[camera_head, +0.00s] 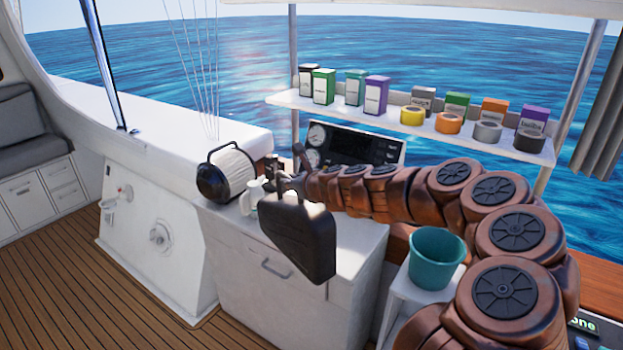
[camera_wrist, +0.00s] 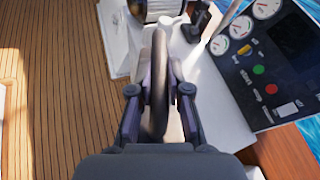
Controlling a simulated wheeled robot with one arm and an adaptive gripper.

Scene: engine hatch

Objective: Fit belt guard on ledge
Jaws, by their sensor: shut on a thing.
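The belt guard (camera_head: 295,242) is a flat black piece with a cut-off corner. My gripper (camera_head: 284,188) holds it by its upper part, and it hangs upright in front of the white counter's front edge. In the wrist view the guard (camera_wrist: 159,85) shows edge-on as a dark upright plate between the two fingers of my gripper (camera_wrist: 160,88), which are shut on it. The white counter (camera_head: 345,245) has a flat top behind the guard. I cannot tell which surface is the ledge. The guard hides part of the counter's front.
A round black-and-white machine (camera_head: 228,173) and a pale jug (camera_head: 252,196) stand on the counter's left. A gauge panel (camera_head: 352,147) is at the back. A teal bucket (camera_head: 436,258) stands at the right. A shelf (camera_head: 400,116) holds boxes and tape rolls. The wooden floor (camera_head: 90,270) is clear.

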